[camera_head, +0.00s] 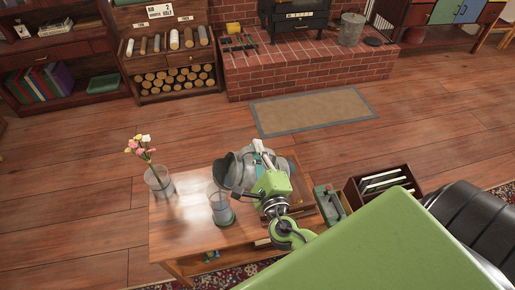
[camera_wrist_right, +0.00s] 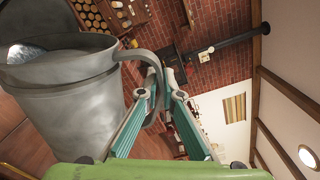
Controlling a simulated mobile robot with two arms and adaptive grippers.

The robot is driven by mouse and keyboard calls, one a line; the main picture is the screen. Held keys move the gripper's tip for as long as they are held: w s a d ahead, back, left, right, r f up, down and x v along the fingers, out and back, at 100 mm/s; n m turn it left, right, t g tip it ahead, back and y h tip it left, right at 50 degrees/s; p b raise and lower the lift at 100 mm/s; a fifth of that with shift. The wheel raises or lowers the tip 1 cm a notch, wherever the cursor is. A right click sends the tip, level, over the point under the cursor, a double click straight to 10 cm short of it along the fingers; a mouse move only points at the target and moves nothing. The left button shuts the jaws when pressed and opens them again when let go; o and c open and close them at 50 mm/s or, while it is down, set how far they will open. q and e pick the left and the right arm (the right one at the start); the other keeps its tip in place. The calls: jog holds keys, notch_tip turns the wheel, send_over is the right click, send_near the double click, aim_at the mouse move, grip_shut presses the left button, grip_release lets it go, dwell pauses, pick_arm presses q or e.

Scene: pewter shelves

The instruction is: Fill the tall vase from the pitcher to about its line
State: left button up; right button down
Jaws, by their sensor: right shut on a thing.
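The grey metal pitcher (camera_head: 236,172) is held over the wooden table, near the clear glass vase (camera_head: 221,208) on a green coaster. My right gripper (camera_head: 262,158) is shut on the pitcher's handle. In the right wrist view the pitcher (camera_wrist_right: 75,105) fills the left side, with its handle between the teal fingers (camera_wrist_right: 161,92). Something pale shows inside its mouth. A second clear glass vessel (camera_head: 160,186) with pink, white and yellow flowers stands at the table's left. I cannot tell the level or a line in the vase. My left gripper is out of view.
The table (camera_head: 180,235) has bare wood at its front left. A dark box with files (camera_head: 383,182) and a green-grey object (camera_head: 329,203) are to the right. A rug (camera_head: 312,110) lies before the brick hearth (camera_head: 300,70). Shelves stand at the back left.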

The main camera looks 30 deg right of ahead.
jog(key=shift+w+a+r+n+p, duration=0.3)
jog(key=shift+a+r+n+p, duration=0.35)
jog(key=shift+p, duration=0.8)
dwell(2.6)
jog(key=shift+r, duration=0.1)
